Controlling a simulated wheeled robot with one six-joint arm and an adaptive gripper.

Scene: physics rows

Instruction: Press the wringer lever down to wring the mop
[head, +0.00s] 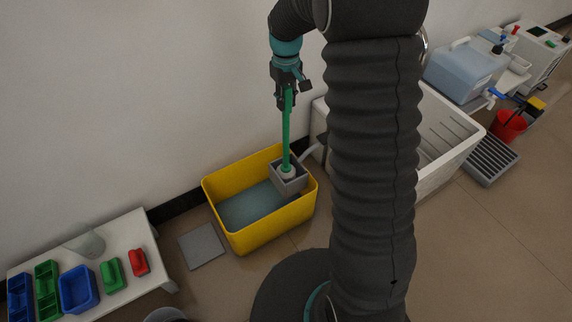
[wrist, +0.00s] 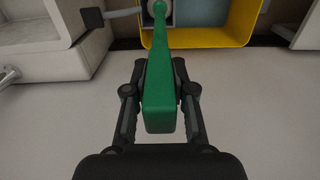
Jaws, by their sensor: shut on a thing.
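My gripper (head: 288,97) is shut on the green mop handle (head: 287,130), near its top end. The handle also fills the middle of the wrist view (wrist: 160,95), between my two fingers. The mop stands nearly upright, its whitish lower end (head: 288,172) inside the grey wringer box (head: 291,186) at the back right of the yellow bucket (head: 246,241). Bluish-grey water shows in the bucket. The wringer lever, a grey bar (wrist: 122,12) with a black grip (wrist: 92,17), sticks out sideways from the wringer. In the head view it slants up to the right, apart from my gripper.
A low white table (head: 126,232) with coloured trays stands at the left. A grey slab (head: 202,246) lies beside the bucket. A white basin (head: 447,140), a blue-grey jug (head: 466,70) and a red bucket (head: 507,126) are at the right. The wall is close behind.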

